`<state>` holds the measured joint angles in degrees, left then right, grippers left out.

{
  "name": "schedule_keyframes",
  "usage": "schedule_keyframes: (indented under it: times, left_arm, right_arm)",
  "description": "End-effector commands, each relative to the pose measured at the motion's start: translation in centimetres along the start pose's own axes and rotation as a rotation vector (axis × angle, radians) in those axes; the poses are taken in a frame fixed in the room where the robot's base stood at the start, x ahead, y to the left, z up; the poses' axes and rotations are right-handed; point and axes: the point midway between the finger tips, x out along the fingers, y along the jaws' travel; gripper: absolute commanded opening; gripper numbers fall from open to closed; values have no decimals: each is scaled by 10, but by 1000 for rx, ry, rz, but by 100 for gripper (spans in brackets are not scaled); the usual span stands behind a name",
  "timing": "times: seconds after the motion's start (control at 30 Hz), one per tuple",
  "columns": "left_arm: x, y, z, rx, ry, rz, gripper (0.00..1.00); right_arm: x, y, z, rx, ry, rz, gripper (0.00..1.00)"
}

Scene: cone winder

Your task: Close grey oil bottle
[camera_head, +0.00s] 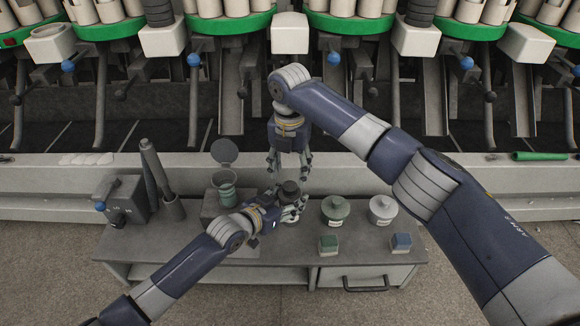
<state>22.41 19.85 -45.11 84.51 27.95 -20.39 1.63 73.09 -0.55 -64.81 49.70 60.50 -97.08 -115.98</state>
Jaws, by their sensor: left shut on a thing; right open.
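The grey oil bottle (291,216) appears to be the small grey vessel at the middle of the low bench, largely hidden by my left gripper. A dark round cap-like top (291,187) shows above it; I cannot tell whether it is seated or loose. My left gripper (285,209) comes in from the lower left and is shut on the bottle. My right gripper (289,172) points down from above, open, with its fingers just above and behind the dark top. I cannot tell whether they touch it.
A green cup with raised round lid (225,187) stands left, near a grey control box (122,199).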

Motion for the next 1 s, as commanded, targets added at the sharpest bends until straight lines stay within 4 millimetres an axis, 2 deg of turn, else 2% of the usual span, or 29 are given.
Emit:
schedule_keyframes:
  times: [0.4,0.83,1.0]
  left_arm:
    - [0,0,2,-1,-3,0,0]
    - [0,0,2,-1,-3,0,0]
    - [0,0,2,-1,-3,0,0]
  right_arm:
    - [-30,0,-1,409,2,2,50]
    - [-32,-1,0,447,3,-1,50]
    - [-17,-1,0,448,4,-3,50]
